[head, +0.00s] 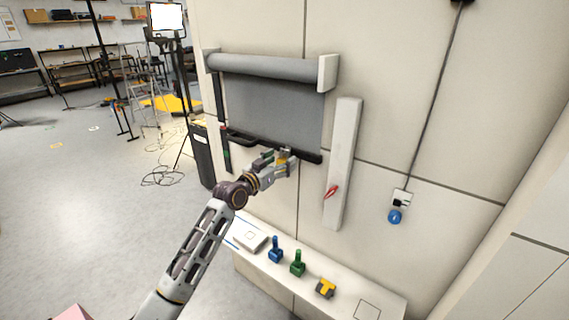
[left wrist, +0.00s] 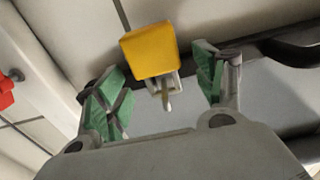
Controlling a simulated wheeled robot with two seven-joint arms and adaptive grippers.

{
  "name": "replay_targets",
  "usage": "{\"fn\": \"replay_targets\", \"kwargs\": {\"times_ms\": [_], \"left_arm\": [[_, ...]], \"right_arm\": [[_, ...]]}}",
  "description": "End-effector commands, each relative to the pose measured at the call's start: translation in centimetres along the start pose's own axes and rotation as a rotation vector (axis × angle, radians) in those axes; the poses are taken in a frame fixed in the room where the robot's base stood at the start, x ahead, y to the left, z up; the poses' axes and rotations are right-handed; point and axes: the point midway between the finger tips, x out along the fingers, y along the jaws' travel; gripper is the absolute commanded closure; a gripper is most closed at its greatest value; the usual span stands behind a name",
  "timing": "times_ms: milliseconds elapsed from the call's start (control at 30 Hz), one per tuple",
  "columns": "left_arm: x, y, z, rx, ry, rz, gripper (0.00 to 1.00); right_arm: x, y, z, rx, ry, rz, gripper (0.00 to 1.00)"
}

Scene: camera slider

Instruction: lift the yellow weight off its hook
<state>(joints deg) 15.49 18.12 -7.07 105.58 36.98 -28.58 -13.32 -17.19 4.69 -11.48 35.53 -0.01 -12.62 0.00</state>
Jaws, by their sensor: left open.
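The yellow weight (left wrist: 148,50) is a block with a small pale metal fitting below it in the left wrist view. It sits at the dark bar along the bottom of the grey screen. In the head view only a small yellow patch of it (head: 282,157) shows, partly hidden by my gripper. My left gripper (head: 285,163) is open at the bar. In the left wrist view its green-padded fingers (left wrist: 160,85) stand on both sides of the weight's fitting, with gaps to each side. My right gripper is not in view.
The grey screen (head: 275,108) hangs on the panelled wall. Right of it are a pale upright rail (head: 345,150) with a red piece (head: 331,192) and a blue knob (head: 395,216). Below, a white ledge (head: 345,278) holds blue (head: 275,252), green (head: 298,265) and yellow (head: 326,289) objects.

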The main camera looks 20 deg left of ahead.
Motion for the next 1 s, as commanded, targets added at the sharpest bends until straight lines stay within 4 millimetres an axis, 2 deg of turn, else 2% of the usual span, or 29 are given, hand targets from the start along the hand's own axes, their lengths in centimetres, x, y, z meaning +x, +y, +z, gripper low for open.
{"fn": "replay_targets", "kwargs": {"times_ms": [567, 1000], "left_arm": [[0.41, 0.03, 0.06, 0.000, 0.000, 0.000, 0.30], [0.41, 0.03, 0.05, 0.000, 0.000, 0.000, 0.86]], "right_arm": [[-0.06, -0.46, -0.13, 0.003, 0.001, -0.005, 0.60], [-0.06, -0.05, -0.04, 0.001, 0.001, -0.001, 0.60]]}}
